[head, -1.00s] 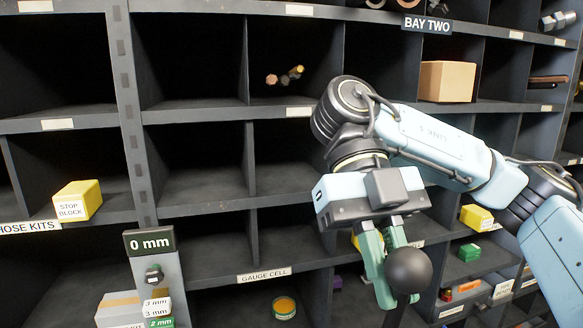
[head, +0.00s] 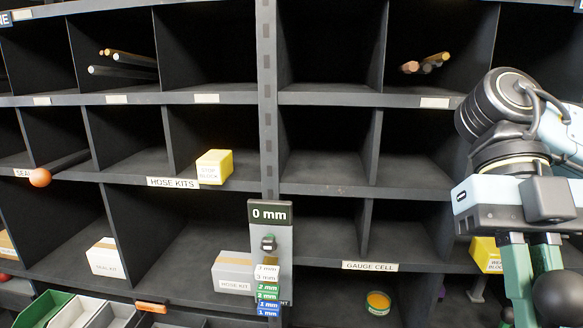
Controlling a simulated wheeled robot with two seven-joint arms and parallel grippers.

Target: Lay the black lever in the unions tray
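My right gripper (head: 532,285) is at the lower right of the head view, its green fingers pointing down. A round black knob (head: 558,298), which looks like the end of the black lever, sits at its fingertips; the fingers appear shut on the lever, whose shaft is hidden. Small trays stand at the lower left: a green one (head: 42,308), a white one (head: 75,312) and a greyish one beside them. No label on them is readable, so I cannot tell which is the unions tray. My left gripper is not in view.
A lever with an orange knob (head: 40,177) sticks out from the left bins. A 0 mm gauge post (head: 270,250) stands mid-front. Yellow blocks (head: 214,167), white boxes (head: 105,258) and an orange-topped tin (head: 378,303) occupy shelves. Several middle pigeonholes are empty.

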